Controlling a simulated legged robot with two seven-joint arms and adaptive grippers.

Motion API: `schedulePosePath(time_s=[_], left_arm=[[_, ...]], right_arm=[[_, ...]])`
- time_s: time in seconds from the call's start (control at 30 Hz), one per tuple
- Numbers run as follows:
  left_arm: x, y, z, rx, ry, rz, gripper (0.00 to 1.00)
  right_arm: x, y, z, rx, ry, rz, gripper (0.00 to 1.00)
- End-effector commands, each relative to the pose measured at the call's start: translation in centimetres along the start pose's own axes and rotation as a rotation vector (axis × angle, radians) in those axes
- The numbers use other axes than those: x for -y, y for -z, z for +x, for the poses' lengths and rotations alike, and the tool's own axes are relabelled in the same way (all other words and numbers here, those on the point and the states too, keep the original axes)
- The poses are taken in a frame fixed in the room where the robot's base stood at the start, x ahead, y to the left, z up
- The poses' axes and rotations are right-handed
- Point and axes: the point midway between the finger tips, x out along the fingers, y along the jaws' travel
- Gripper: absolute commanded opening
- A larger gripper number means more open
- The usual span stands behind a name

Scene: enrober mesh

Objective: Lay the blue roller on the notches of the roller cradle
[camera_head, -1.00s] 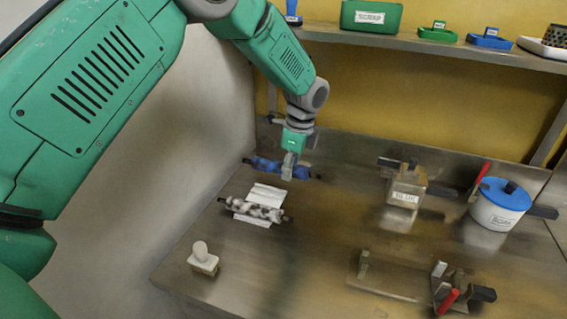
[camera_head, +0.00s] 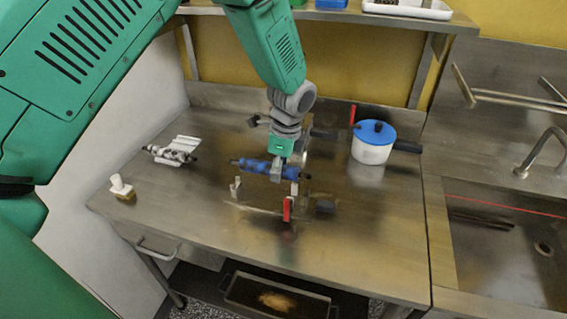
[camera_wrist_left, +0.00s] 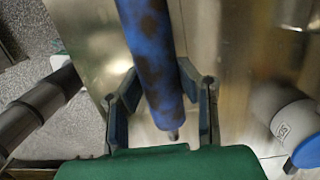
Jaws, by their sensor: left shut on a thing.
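The blue roller (camera_head: 252,166), with dark stains and dark shaft ends, is in my left gripper (camera_head: 277,174) and lies roughly left to right in the head view. The roller (camera_wrist_left: 150,50) also runs between the fingers in the left wrist view. The roller cradle (camera_head: 262,208) is on the bench just below and in front, with an upright at each end. The roller appears above the cradle; I cannot tell whether its shafts touch the notches. The arm and gripper hide part of the right end. My right gripper is out of view.
A red-handled clamp (camera_head: 287,210) stands at the cradle's right end. A white pot with a blue lid (camera_head: 372,150) is to the right. A speckled roller (camera_head: 170,154) and a white-knobbed block (camera_head: 121,187) are on the left. The bench front is clear.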

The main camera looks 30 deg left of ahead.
Motion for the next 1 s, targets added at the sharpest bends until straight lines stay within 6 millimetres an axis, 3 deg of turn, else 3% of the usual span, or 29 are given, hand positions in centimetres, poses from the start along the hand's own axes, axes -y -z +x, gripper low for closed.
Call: schedulePosePath(time_s=[0.47,1.0], left_arm=[[-0.2,0.7,-0.6,0.009,0.004,-0.001,0.00],[-0.1,1.2,4.1,0.007,0.003,-0.001,0.00]], right_arm=[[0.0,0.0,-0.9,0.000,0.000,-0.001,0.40],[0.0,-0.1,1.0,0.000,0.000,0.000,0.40]])
